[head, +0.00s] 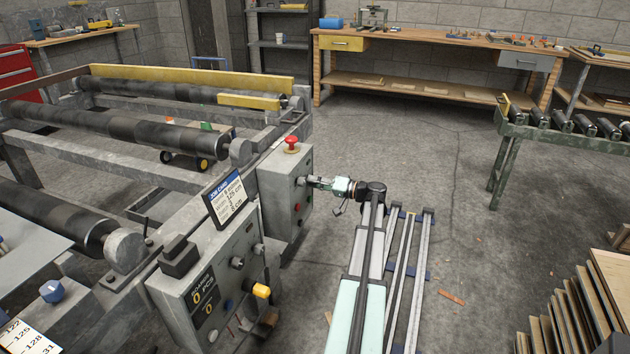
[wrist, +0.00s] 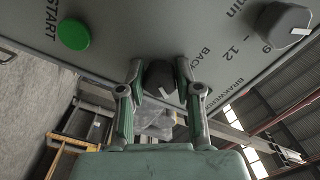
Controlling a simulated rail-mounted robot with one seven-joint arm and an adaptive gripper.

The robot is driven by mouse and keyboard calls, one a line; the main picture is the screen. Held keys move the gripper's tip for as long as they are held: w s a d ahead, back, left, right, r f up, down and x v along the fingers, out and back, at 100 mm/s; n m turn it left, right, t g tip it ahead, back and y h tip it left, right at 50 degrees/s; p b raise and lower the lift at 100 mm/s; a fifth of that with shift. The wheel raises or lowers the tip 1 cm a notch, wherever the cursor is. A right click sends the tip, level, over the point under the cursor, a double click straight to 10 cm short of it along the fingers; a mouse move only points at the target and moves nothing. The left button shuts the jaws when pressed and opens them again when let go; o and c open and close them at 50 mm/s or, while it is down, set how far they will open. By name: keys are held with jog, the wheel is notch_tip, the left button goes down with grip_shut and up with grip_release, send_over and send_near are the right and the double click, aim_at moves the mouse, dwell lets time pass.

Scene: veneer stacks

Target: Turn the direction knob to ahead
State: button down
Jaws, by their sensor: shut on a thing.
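The direction knob (wrist: 160,78) is dark with a white mark and sits on the grey control panel (wrist: 115,20) in the wrist view. My gripper (wrist: 159,70) has one finger on each side of it and is shut on it. The white mark shows at the knob's lower edge in this view. The word BACK is printed to the right of the knob; an "ahead" label cannot be made out. In the head view my gripper (head: 313,182) reaches the right face of the grey control box (head: 270,190), and the knob is too small to tell there.
A green START button (wrist: 73,34) and a speed knob (wrist: 284,22) flank the direction knob on the panel. A red mushroom button (head: 291,143) tops the box. A roller machine (head: 140,130) stands left. The floor right of my arm is mostly open.

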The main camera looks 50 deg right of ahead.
dwell(0.4)
jog(key=c, duration=0.8)
grip_release()
jog(key=shift+w+a, duration=0.1)
jog(key=shift+o, duration=0.2)
jog(key=v, duration=1.2)
